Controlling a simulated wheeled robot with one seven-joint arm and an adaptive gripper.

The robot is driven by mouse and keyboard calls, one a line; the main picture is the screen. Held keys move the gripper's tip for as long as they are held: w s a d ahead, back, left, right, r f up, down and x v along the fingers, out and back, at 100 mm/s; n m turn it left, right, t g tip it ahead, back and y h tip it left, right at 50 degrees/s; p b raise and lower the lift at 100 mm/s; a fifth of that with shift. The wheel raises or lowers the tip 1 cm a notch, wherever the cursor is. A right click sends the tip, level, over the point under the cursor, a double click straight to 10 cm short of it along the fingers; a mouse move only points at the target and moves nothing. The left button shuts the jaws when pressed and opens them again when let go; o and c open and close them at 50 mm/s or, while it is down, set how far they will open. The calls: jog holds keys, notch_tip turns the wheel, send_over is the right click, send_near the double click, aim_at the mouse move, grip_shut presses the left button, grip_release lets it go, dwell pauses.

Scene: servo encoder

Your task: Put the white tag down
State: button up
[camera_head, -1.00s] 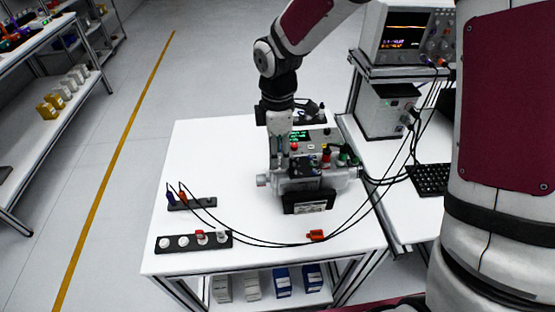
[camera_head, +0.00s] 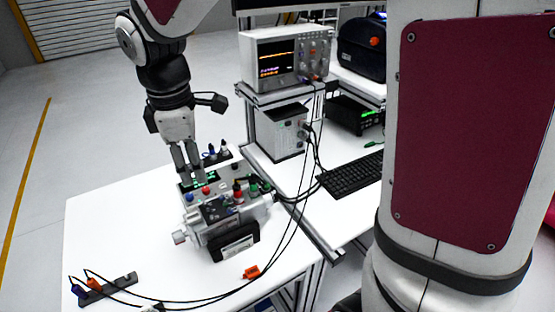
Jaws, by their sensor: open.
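My gripper (camera_head: 190,178) points down with its fingers apart, above the back left of the servo test unit (camera_head: 226,213). I see nothing held between the fingers. I cannot clearly make out a white tag. A small whitish piece (camera_head: 152,307) shows at the bottom edge, mostly cut off. A dark rack (camera_head: 226,157) behind the gripper carries small blue and pale pieces, too small to tell apart. The unit has a green display, coloured knobs and a black front block with a white label (camera_head: 238,246).
A dark holder (camera_head: 122,283) with blue and orange plugs lies at the table's front left. Black cables curve to the right, past an orange clip (camera_head: 251,272). An oscilloscope (camera_head: 285,58) and keyboard (camera_head: 350,173) are on the right bench. The white table's left side (camera_head: 110,220) is clear.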

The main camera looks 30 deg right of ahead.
jog(key=s+d+r+m+t, duration=0.2)
jog(key=s+d+r+m, duration=0.2)
jog(key=s+m, duration=0.3)
jog(key=s+d+r+m+t, duration=0.2)
jog(key=s+d+r+m, duration=0.2)
jog(key=s+m, duration=0.3)
jog(key=s+d, duration=0.1)
jog(key=s, duration=0.3)
jog(key=shift+d+r+m+t+y, duration=0.3)
jog(key=shift+m, duration=0.1)
jog(key=shift+a, duration=0.1)
dwell(0.4)
